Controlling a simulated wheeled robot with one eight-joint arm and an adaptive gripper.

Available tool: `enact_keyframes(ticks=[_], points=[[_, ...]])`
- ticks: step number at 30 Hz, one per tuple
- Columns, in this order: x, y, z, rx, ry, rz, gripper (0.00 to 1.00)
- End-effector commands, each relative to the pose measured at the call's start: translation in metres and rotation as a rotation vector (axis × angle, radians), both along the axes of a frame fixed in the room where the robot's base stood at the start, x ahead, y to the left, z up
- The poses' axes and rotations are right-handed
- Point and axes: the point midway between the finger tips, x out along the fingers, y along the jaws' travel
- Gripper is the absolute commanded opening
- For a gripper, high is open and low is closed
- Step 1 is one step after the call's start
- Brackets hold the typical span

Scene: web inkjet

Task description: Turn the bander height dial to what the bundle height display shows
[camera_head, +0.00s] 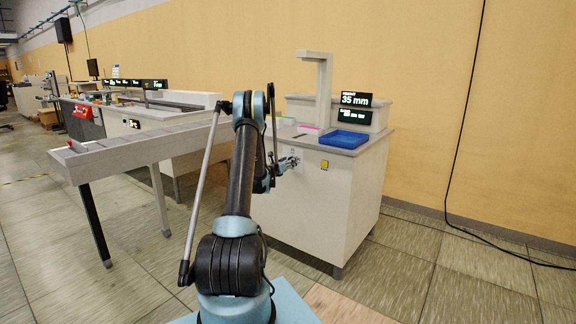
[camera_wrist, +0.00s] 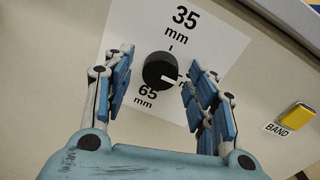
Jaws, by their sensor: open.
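The bundle height display (camera_head: 356,99) on the bander cabinet reads 35 mm in green-white figures. The bander height dial (camera_wrist: 158,71) is a round black knob on a white label plate on the cabinet front. Its white pointer mark faces right, slightly down, in the wrist view. The label shows 35 mm above the dial and 65 mm at its lower left. Another mm mark at the right is partly hidden behind a finger. My gripper (camera_wrist: 158,60) is open, with its blue fingers on either side of the dial and visible gaps between. In the head view my gripper (camera_head: 289,162) is at the cabinet front.
A yellow BAND button (camera_wrist: 297,117) sits right of the dial; it also shows in the head view (camera_head: 324,165). A second, smaller display (camera_head: 355,117) has text too small to read surely. A blue tray (camera_head: 344,140) stands on the cabinet top. A long conveyor table (camera_head: 130,150) is at the left.

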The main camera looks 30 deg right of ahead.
Motion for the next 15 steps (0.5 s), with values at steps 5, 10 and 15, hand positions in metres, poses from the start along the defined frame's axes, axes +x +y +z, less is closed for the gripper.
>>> enact_keyframes(ticks=[5,10,15], points=[[-0.0002,0.0001,0.0000,0.000,0.000,0.000,0.45],[-0.0002,0.0002,0.0000,0.000,0.000,0.000,0.08],[-0.0004,0.0016,-0.0001,0.000,0.001,0.000,0.08]])
